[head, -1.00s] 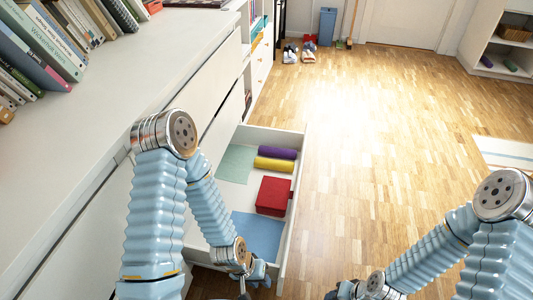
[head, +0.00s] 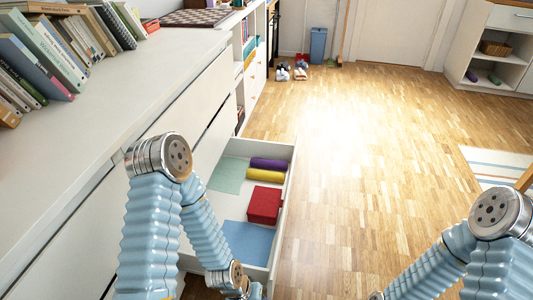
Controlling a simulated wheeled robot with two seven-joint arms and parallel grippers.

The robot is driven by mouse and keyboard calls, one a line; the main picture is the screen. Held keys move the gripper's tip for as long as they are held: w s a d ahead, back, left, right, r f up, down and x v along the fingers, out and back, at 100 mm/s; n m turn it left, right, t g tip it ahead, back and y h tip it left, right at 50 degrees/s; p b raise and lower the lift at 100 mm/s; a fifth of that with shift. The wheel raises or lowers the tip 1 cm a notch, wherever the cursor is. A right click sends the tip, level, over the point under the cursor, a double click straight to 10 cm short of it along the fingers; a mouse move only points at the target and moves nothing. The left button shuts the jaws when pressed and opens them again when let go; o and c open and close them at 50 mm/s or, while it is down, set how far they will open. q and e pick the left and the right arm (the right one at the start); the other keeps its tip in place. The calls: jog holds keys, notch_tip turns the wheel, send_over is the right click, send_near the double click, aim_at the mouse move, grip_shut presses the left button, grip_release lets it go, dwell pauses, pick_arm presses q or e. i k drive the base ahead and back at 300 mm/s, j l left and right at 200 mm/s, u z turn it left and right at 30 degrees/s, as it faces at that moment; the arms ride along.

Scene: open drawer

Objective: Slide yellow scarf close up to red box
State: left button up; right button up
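The yellow scarf (head: 265,175) is a roll lying in the open drawer, toward its right side. The red box (head: 264,204) sits nearer to me in the same drawer, with a narrow strip of drawer floor between them. My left gripper (head: 247,292) is at the bottom edge of the view, by the near end of the drawer, apart from the scarf and box; its fingers are mostly cut off. My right arm comes in at the lower right, over the floor, and its gripper is out of view.
A purple roll (head: 269,164) lies just behind the yellow scarf. A pale green cloth (head: 228,174) and a blue cloth (head: 247,241) lie flat in the drawer (head: 288,180). The white counter (head: 85,120) carries books.

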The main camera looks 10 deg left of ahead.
aim_at(251, 173)
jog(key=i+l+u, duration=0.15)
jog(key=l, duration=0.2)
jog(key=i+l+u, duration=0.1)
jog(key=l, duration=0.3)
jog(key=i+l+u, duration=0.15)
jog(key=l, duration=0.25)
jog(key=l+u, duration=0.1)
jog(key=l, duration=0.3)
jog(key=i+l+u, duration=0.5)
jog(key=i+l, duration=0.25)
jog(key=i+l+u, duration=0.25)
jog(key=l, duration=0.3)
jog(key=i+l+u, duration=0.1)
jog(key=i+l, duration=0.2)
jog(key=i+l+u, duration=0.1)
jog(key=i+l, duration=0.2)
jog(key=l, duration=0.25)
jog(key=i+j, duration=0.4)
